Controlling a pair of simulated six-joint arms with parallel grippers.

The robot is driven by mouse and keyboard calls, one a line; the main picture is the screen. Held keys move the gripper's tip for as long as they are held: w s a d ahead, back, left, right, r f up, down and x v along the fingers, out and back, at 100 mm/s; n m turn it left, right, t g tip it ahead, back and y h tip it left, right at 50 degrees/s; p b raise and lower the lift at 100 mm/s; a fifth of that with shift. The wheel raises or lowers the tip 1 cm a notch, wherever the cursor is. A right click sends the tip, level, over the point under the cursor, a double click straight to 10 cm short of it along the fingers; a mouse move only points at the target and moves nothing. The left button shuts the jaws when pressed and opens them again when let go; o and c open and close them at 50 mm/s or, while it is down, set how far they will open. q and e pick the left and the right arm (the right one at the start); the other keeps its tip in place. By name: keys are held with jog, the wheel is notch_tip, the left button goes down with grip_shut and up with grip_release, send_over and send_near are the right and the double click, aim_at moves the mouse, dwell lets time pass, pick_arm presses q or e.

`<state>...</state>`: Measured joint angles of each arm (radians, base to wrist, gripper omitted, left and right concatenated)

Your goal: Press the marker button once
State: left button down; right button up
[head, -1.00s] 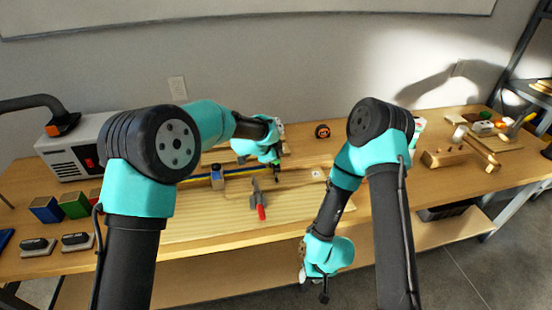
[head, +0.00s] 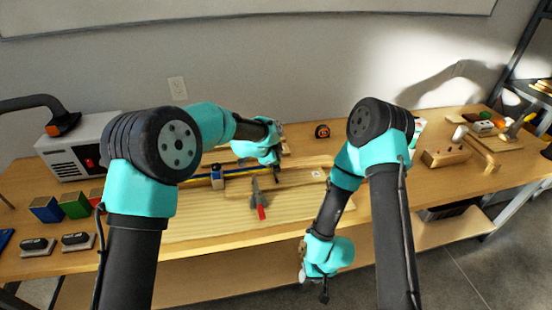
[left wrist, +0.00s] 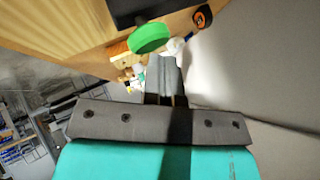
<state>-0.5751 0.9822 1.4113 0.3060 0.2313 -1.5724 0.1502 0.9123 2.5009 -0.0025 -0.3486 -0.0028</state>
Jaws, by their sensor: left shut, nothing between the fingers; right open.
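A round green button (left wrist: 150,38) on a black base (left wrist: 140,10) shows in the left wrist view; I take it to be the marker button. In the head view I cannot make it out; my left gripper and wrist cover that part of the bench. My left gripper (head: 274,157) is over the back middle of the bench. It is shut and empty, and its fingers (left wrist: 167,72) point toward the button's edge in the left wrist view. I cannot tell whether they touch. My right gripper (head: 322,290) is open and hangs low in front of the bench.
A grey tool with a red end (head: 259,200) lies on the wooden bench, beside a blue block (head: 217,177). An orange and black tape measure (head: 322,131) stands behind. Coloured blocks (head: 75,205) and a grey machine (head: 75,150) are at left.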

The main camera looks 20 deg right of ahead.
pick_arm(q)
jog(key=shift+f, duration=0.25)
jog(key=shift+r, duration=1.1)
jog(key=shift+r, duration=0.15)
jog(key=shift+r, duration=2.9)
jog(key=shift+f, duration=0.1)
